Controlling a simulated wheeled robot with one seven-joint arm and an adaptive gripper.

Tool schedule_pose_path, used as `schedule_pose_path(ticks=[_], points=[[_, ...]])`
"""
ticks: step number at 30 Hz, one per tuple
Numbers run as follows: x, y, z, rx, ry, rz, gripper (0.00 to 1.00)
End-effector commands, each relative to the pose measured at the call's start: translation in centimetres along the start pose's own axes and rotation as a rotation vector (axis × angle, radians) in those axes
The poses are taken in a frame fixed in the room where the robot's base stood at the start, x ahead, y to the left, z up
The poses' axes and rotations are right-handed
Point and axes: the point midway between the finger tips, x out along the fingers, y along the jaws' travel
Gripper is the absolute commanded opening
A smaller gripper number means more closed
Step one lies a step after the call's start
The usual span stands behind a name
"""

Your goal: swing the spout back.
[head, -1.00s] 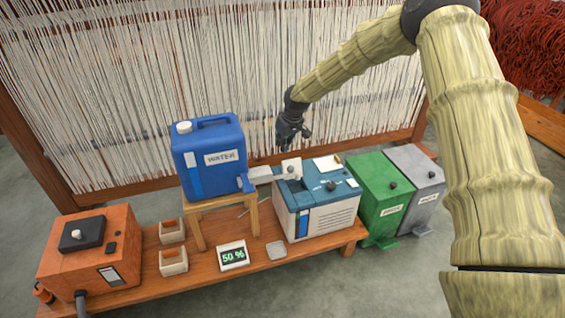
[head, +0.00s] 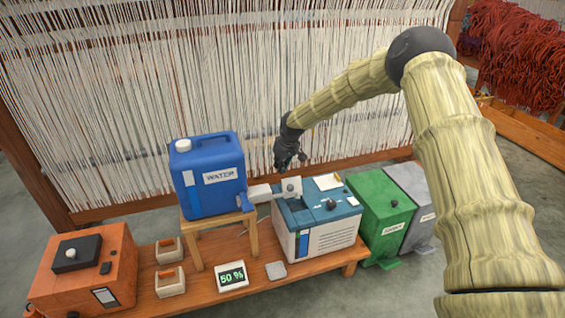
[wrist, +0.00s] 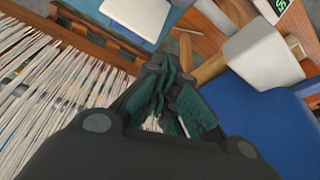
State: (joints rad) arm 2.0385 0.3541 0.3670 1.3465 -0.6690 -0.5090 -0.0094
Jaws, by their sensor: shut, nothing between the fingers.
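The blue water can (head: 208,180) stands on a small wooden stool, with its cap at the top left. In the wrist view, my closed fingers (wrist: 172,82) point between the machine (wrist: 160,8) at the top and the can (wrist: 275,125) at the right; the pale spout (wrist: 264,54) lies ahead to the right.
A loom with white warp threads (head: 110,110) rises close behind the bench. Green (head: 383,222) and grey (head: 417,200) bins stand at the right. An orange box (head: 85,275), two small holders and a 50 % display (head: 232,277) are on the bench.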

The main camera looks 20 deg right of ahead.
Motion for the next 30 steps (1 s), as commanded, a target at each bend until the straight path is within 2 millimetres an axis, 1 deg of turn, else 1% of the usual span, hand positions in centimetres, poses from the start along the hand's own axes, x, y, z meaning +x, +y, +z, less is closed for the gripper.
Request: schedule_pose_path(ticks=[1, 3, 12, 13, 21, 26, 30], points=[[0.9, -0.1, 0.1, 0.001, -0.001, -0.001, 0.0], [1.6, 0.0, 0.0, 0.001, 0.0, 0.0, 0.0], [4.3, 0.0, 0.1, 0.002, 0.0, -0.001, 0.0], [3.9, 0.0, 0.3, 0.001, 0.001, 0.0, 0.0], [3.1, 0.0, 2.6, 0.0, -0.001, 0.0, 0.0], [2.8, 0.0, 3.5, 0.0, 0.001, 0.0, 0.0], [2.7, 0.0, 3.8, 0.0, 0.001, 0.0, 0.0]])
